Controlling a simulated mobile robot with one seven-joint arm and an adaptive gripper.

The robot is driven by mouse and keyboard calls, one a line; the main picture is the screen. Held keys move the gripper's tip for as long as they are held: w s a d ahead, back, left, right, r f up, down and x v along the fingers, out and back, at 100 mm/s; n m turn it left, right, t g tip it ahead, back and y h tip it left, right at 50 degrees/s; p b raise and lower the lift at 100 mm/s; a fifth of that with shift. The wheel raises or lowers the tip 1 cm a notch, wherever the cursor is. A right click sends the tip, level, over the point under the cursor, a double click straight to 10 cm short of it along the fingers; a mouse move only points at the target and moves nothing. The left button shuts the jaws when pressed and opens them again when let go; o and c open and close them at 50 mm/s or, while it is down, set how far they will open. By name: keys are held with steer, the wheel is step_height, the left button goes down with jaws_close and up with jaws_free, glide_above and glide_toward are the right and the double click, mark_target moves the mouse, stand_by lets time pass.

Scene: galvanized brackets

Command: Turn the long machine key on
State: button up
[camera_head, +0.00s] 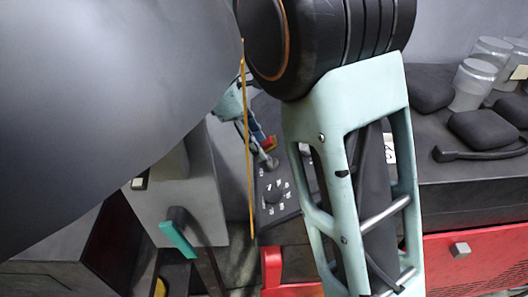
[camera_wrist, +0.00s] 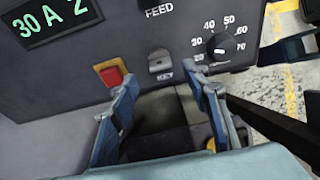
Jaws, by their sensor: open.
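The machine key (camera_wrist: 161,61) is a small grey metal tab on the dark control panel, just above the label KEY in the wrist view. My gripper (camera_wrist: 166,80) is open, with one blue finger to the left of the key's line and one to the right. The fingertips are just below the key in the picture, and nothing is between them. I cannot tell whether they touch the panel. In the head view my gripper (camera_head: 264,150) is at the panel, partly hidden by my arm, and the key cannot be made out clearly.
A red button on a yellow base (camera_wrist: 112,75) is close to the left finger. A black numbered dial (camera_wrist: 221,46) is right of the key. A green display (camera_wrist: 55,20) is upper left. In the head view, a teal-handled lever (camera_head: 178,238) stands left and glass jars (camera_head: 473,84) right.

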steer(key=v, duration=0.7)
